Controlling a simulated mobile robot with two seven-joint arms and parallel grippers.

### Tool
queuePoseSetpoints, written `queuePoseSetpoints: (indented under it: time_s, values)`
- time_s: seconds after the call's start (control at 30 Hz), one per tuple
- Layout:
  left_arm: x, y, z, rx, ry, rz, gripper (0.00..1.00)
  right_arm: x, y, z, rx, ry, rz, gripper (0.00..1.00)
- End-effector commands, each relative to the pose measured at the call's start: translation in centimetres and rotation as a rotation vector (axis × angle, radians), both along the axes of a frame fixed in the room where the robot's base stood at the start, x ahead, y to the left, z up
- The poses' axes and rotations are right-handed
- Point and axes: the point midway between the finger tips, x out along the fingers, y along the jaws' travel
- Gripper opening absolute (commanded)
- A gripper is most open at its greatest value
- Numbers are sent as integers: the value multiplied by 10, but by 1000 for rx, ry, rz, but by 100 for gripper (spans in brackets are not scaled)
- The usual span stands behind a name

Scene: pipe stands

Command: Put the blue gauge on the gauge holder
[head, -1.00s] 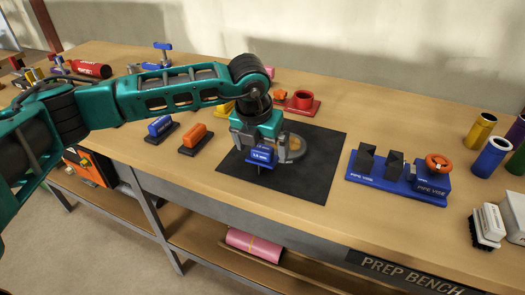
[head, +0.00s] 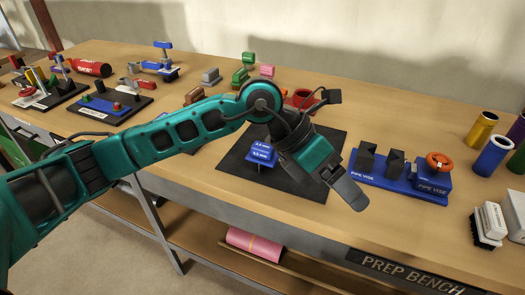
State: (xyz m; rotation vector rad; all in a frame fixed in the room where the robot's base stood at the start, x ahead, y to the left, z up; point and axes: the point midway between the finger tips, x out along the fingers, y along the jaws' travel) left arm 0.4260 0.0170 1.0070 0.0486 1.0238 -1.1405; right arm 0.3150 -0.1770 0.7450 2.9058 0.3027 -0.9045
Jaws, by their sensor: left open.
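A blue block with white lettering (head: 262,152), which looks like the blue gauge, stands on the dark mat (head: 237,167) in the middle of the bench. A small dark part shows under it. My left gripper (head: 342,186) is to the right of it, apart from it, over the mat's right edge and near the pipe vise. It is open, with nothing seen between its fingers. I cannot clearly make out a gauge holder; the area left of the mat is partly hidden behind my left arm. My right gripper is not in view.
A blue pipe vise (head: 430,184) with an orange wheel stands right of the mat. A red ring-shaped part (head: 300,99) is partly hidden behind my arm. A tray with tools (head: 110,104) lies at left.

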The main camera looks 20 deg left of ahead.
Motion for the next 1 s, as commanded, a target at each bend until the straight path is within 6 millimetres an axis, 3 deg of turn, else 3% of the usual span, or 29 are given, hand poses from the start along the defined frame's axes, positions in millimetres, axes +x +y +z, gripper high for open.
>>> queuePoseSetpoints:
  time_s: [0.03, 0.1, 0.2, 0.37, 0.47, 0.57, 0.77, 0.9, 1.0]
  values:
    - [-14, -20, 1, -126, -31, -64, 83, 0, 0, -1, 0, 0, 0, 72]
    - [-25, -41, 11, -294, -107, -122, 83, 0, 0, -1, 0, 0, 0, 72]
    - [-34, -58, 29, -521, -236, -132, 83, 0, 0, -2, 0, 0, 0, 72]
    - [-29, -55, 53, -796, -480, 15, 83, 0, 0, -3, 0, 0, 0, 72]
    - [-17, -35, 58, -875, -639, 190, 83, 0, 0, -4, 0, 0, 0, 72]
    - [-3, -2, 50, -867, -786, 409, 83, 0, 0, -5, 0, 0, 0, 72]
    - [8, 87, -3, -580, -985, 845, 83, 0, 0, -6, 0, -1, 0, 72]
    - [-4, 143, -47, -302, -1022, 1026, 83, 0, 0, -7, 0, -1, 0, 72]
    - [-14, 168, -68, -156, -1019, 1087, 83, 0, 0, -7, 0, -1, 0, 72]
